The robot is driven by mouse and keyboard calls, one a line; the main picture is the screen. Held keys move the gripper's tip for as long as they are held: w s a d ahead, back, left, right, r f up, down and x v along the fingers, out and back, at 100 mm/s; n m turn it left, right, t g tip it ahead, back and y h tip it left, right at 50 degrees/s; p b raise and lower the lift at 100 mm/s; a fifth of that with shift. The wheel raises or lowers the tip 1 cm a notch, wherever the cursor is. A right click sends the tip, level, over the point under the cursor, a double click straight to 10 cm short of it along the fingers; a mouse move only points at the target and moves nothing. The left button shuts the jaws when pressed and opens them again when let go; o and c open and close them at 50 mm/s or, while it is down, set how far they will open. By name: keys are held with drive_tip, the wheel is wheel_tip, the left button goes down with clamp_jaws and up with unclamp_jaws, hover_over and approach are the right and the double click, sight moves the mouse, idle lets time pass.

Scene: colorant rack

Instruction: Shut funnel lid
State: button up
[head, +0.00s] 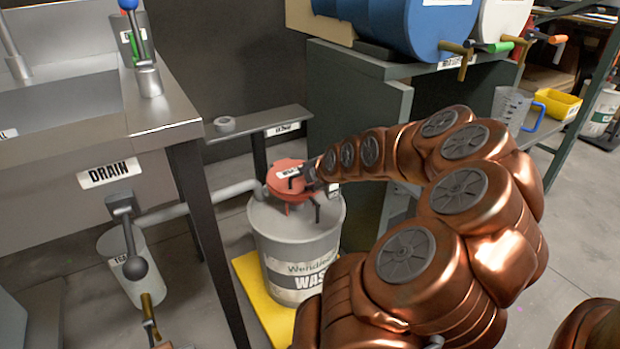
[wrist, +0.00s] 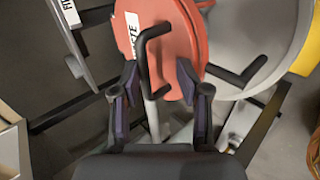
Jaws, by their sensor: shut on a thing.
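The red round funnel lid (head: 283,185) sits over the grey waste bucket (head: 299,247) in the head view. In the wrist view the lid (wrist: 180,42) fills the top middle, with a white label and a bent black handle (wrist: 144,55). My gripper (head: 312,178) is at the lid's right side. In the wrist view its two fingers (wrist: 157,88) lie on either side of the handle, shut on it. The funnel under the lid is mostly hidden, and I cannot tell how far the lid is tilted.
The bucket stands on a yellow base (head: 262,300). A steel sink bench (head: 160,120) with a drain valve (head: 125,230) is at left. A green cabinet (head: 360,110) with a blue drum (head: 405,25) stands behind my arm. A clear jug (head: 512,105) is at right.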

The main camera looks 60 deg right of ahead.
drive_tip(key=shift+r, duration=0.45)
wheel_tip(320, 180, up, 9)
idle(0.4)
drive_tip(key=shift+s, duration=0.1)
idle(0.5)
